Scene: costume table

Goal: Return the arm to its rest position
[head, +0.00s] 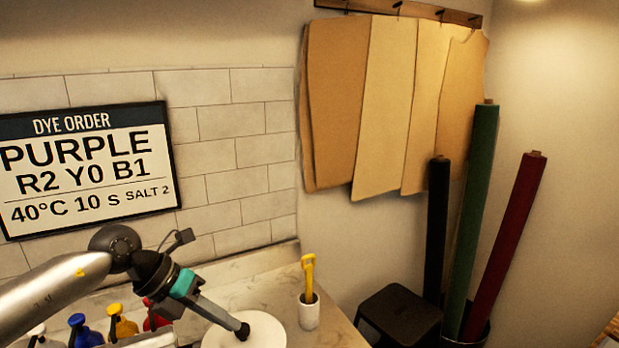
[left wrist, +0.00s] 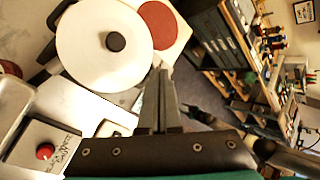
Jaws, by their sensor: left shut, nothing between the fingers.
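My left arm (head: 50,292) comes in from the left in the head view, reaching over the counter. My left gripper (head: 234,323) points down and right, its fingers together and empty. In the head view its tips overlap the white lid (head: 265,334) near the lid's dark knob. In the left wrist view the shut fingers (left wrist: 160,80) stand to the right of the white lid (left wrist: 88,60) and its black knob (left wrist: 115,41), apart from the knob. My right gripper is not in view.
Blue (head: 84,332), yellow (head: 122,325) and red (head: 154,316) bottles stand below my arm. A white cup (head: 309,314) holds a yellow-handled tool. A control box with a red knob (left wrist: 45,151) sits near the lid. A black stool (head: 400,312) stands right of the counter.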

